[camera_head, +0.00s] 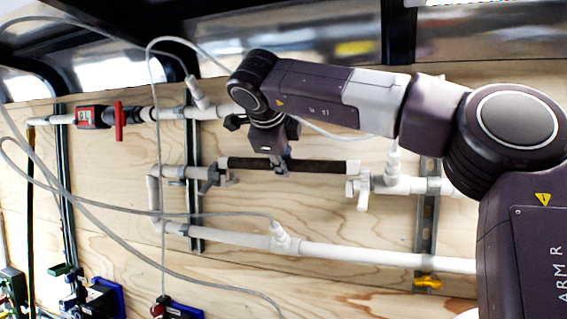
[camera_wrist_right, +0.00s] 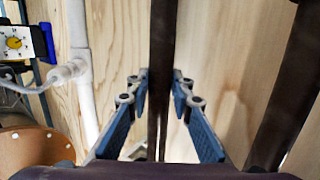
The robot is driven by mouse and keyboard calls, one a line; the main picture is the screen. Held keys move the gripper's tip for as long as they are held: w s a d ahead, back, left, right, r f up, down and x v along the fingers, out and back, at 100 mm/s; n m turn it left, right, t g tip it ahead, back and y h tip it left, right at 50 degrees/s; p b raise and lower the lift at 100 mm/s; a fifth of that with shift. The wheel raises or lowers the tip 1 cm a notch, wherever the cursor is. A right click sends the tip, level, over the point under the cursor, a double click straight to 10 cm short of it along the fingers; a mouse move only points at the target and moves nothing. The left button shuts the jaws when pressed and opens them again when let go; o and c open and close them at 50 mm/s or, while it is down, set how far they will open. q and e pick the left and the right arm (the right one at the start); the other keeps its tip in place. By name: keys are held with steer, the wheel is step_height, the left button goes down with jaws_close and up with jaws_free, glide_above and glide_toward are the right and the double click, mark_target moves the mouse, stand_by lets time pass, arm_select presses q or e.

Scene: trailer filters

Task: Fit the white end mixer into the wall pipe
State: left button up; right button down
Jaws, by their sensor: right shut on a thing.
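The mixer (camera_head: 318,166) is a long dark brown rod with a white right end (camera_head: 353,168). It lies nearly level in front of the plywood wall, across the gap in the middle wall pipe. Its left end is by the left pipe fitting (camera_head: 213,176). Its white end overlaps the right fitting (camera_head: 363,186); I cannot tell whether they are joined. My right gripper (camera_head: 281,166) is shut on the rod near its middle. In the right wrist view the dark rod (camera_wrist_right: 161,40) runs between the blue fingers (camera_wrist_right: 158,88). My left gripper is not in view.
A lower white pipe (camera_head: 370,258) runs below the mixer. A red-handled valve (camera_head: 118,120) is on the upper pipe at left. Loose grey hoses (camera_head: 75,210) hang across the left side. A second dark band (camera_wrist_right: 290,95), rod or shadow, lies right in the wrist view.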

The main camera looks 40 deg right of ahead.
steer(key=shift+p, duration=0.65)
stand_by(1.2)
steer(key=shift+f+b, duration=1.1)
steer(key=shift+f, duration=0.4)
steer(key=c, duration=1.6)
jaws_free()
steer(key=v, duration=1.2)
steer(key=shift+s, duration=0.1)
